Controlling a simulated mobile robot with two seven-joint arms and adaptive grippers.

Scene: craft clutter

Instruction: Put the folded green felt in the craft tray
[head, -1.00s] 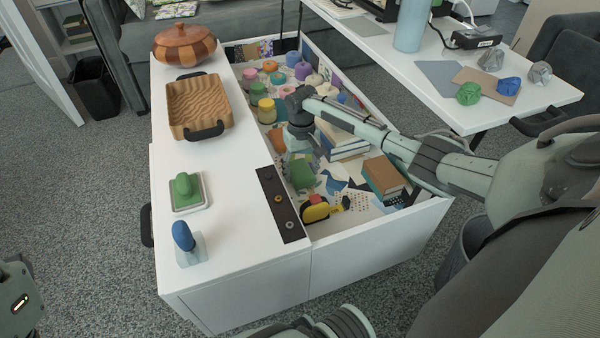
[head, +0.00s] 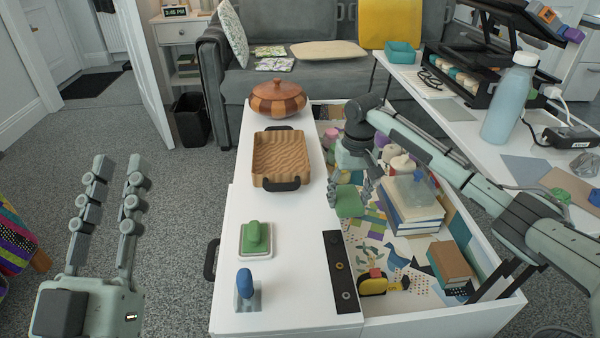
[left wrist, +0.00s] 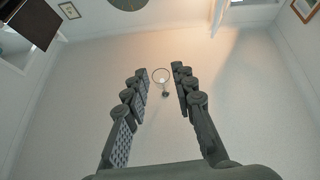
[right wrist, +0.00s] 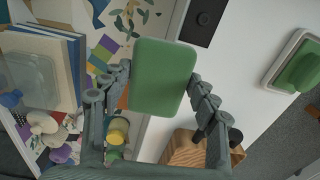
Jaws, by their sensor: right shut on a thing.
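The folded green felt (head: 349,203) is a flat, rounded green rectangle. My right gripper (head: 350,192) is shut on it and holds it above the open drawer's left side. In the right wrist view the felt (right wrist: 161,78) sits between the fingers, gripped at its side edges. The craft tray (head: 279,160) seems to be the wooden tray with a wavy bottom and dark handles on the white top, up and left of the felt. It looks empty. My left gripper (head: 118,178) is open and empty over the floor at left; its fingers also show apart in the left wrist view (left wrist: 160,85).
A lidded wooden bowl (head: 278,97) stands behind the tray. A green-handled block (head: 256,236) and a blue-knobbed tool (head: 245,288) stand in front. The open drawer (head: 440,322) holds books (head: 411,212), jars and papers. A bottle (head: 508,100) stands on the side table.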

